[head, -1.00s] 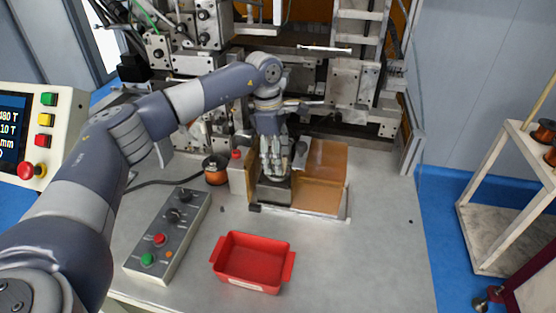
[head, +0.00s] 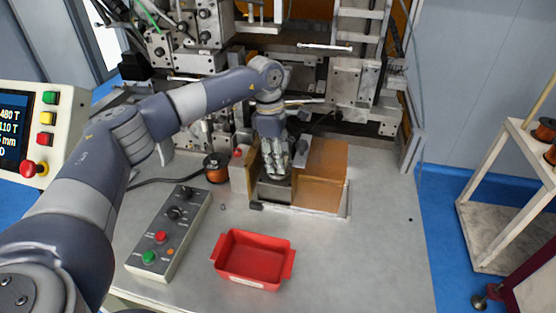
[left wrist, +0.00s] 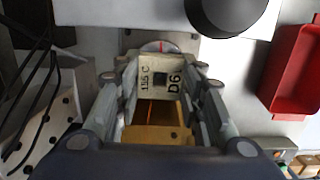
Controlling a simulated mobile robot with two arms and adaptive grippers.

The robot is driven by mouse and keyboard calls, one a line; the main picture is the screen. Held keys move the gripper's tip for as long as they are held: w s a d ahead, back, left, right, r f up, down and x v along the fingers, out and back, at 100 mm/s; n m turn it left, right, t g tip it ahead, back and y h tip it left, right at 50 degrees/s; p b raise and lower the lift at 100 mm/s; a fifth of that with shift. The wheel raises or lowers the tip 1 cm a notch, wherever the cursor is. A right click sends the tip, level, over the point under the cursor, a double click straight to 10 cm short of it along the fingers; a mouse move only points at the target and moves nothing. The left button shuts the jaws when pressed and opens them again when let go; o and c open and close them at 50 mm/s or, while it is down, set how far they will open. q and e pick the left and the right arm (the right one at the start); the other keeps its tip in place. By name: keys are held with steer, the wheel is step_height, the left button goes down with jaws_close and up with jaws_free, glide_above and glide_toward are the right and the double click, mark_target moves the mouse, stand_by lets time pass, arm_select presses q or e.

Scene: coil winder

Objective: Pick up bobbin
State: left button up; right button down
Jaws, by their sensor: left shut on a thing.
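In the left wrist view, a pale bobbin (left wrist: 160,76) with a square hole and the marking "115 C D6" sits between the fingers of my left gripper (left wrist: 160,100). A yellow-tan part with orange inside shows below it, seemingly of the same bobbin. My left gripper is shut on it. In the head view the left gripper (head: 275,175) points down over a grey block at the left end of a brown guard box (head: 322,160). The bobbin is hidden there behind the fingers. I cannot tell whether it still touches its seat. My right gripper is not in view.
A red tray (head: 253,284) stands empty at the table's front. A control box (head: 158,252) with knobs and buttons lies left of it. A copper wire spool (head: 216,168) stands behind. The table's front right is clear. A trolley (head: 495,195) with spools stands at right.

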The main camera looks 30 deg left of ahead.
arm_select(q)
steer(key=shift+r+b, duration=0.5)
steer(key=shift+r, duration=0.05)
steer(key=shift+s+r+b, duration=0.2)
steer(key=shift+r+b, duration=0.2)
steer(key=shift+r, duration=0.1)
steer(key=shift+s+r+b, duration=0.15)
steer(key=shift+r+b, duration=0.2)
steer(key=shift+r, duration=0.15)
steer(key=s+d+r+b, duration=0.1)
steer(key=s+b, duration=0.4)
steer(key=s, duration=1)
steer(key=shift+d+r+b, duration=0.3)
steer(key=shift+d+r, duration=0.05)
steer(key=shift+d, duration=0.45)
